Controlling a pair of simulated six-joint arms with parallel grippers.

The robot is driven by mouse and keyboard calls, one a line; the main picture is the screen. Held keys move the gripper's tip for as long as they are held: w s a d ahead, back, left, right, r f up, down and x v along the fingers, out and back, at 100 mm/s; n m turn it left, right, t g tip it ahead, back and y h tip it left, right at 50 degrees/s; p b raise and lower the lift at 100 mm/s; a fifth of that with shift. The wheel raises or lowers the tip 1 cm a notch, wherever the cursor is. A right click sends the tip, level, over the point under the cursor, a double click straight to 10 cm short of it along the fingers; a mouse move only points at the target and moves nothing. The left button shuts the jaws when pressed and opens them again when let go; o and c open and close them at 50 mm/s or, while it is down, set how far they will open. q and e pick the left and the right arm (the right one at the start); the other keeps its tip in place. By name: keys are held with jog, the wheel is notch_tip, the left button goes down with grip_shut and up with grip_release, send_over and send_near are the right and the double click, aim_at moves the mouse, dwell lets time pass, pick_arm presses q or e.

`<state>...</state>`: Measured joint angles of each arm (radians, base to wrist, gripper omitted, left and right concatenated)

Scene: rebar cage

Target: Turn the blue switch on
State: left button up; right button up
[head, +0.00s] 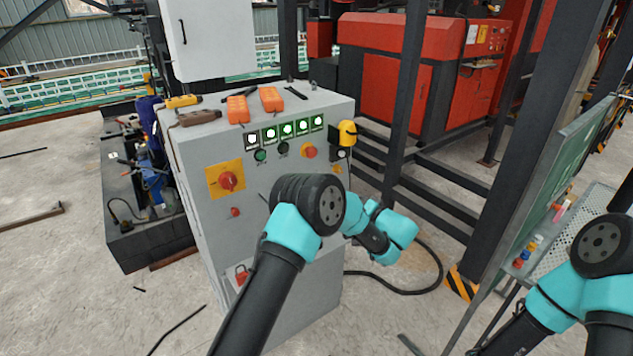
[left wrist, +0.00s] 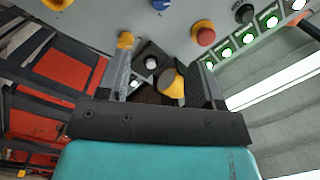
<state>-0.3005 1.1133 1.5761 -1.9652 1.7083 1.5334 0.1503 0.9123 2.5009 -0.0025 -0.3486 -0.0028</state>
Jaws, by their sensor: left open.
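A blue switch (left wrist: 160,4) shows at the top edge of the left wrist view, cut off by the frame. It is on the grey control box (head: 190,160), which stands in the middle of the head view. In the head view I cannot make the blue switch out; my left arm covers part of the panel. My left gripper (left wrist: 163,85) is open, its fingers apart, with the blue switch beyond the fingertips. A yellow-capped part (left wrist: 171,82) shows between the fingers; I cannot tell whether they touch it. My right gripper is out of the head view.
Lit green-framed buttons (head: 287,128), a red button (head: 309,151) and a yellow lamp-like part (head: 347,133) crowd the panel's upper edge. A red-on-yellow rotary switch (head: 228,181) is at left. Orange pendants (head: 238,109) lie on top. A dark post (head: 407,90) stands at right.

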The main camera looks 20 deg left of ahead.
pick_arm(q)
jog(key=x, duration=1.7)
jog(key=shift+a+r, duration=0.1)
jog(key=shift+a, duration=0.1)
jog(key=c, duration=0.9)
